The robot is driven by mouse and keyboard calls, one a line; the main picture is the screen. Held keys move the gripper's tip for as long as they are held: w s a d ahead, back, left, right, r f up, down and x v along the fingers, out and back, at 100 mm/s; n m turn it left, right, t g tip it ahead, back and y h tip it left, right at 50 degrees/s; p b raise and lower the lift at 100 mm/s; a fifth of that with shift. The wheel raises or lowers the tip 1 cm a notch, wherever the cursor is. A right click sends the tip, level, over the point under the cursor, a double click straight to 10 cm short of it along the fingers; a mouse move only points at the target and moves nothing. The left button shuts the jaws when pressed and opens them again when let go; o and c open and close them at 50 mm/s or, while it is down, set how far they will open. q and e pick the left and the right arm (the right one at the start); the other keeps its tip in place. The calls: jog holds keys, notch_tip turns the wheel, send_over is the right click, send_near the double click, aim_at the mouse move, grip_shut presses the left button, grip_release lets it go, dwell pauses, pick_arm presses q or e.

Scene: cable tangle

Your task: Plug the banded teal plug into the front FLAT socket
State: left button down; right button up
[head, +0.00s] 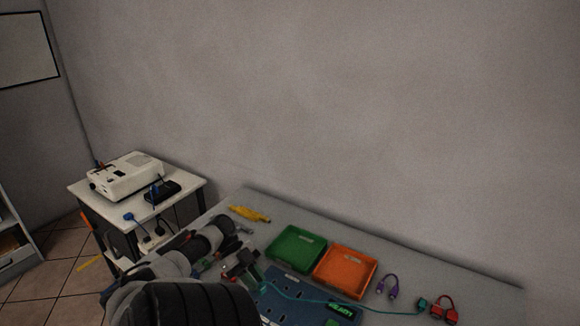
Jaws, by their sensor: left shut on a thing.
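My left gripper (248,273) is shut on the end of a teal cable (300,293), over the left part of a blue panel (287,312). The held plug is small and mostly hidden by the jaws, so I cannot make out its band. The cable runs right across the panel to a teal block (422,304) on the table. The panel has dark openings and a green lit display (341,311). Its lower part is cut off by the picture edge, and I cannot read which socket is FLAT. My right gripper is not in view.
A green tray (274,262) and an orange tray (322,277) stand behind the panel. A yellow item (250,214) lies at the far left. A purple cable (392,279) and red plugs (450,316) lie at right. A side table (187,197) carries a white device (126,174).

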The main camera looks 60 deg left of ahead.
pick_arm(q)
jog(key=s+a+n+t, duration=0.1)
jog(key=s+a, duration=0.1)
jog(key=b, duration=0.4)
send_over(249, 299)
jog(key=shift+f, duration=2.1)
jog(key=shift+r, duration=0.1)
jog(key=shift+f+b, duration=1.15)
jog(key=c, duration=0.9)
grip_release()
jog(key=shift+c, duration=0.2)
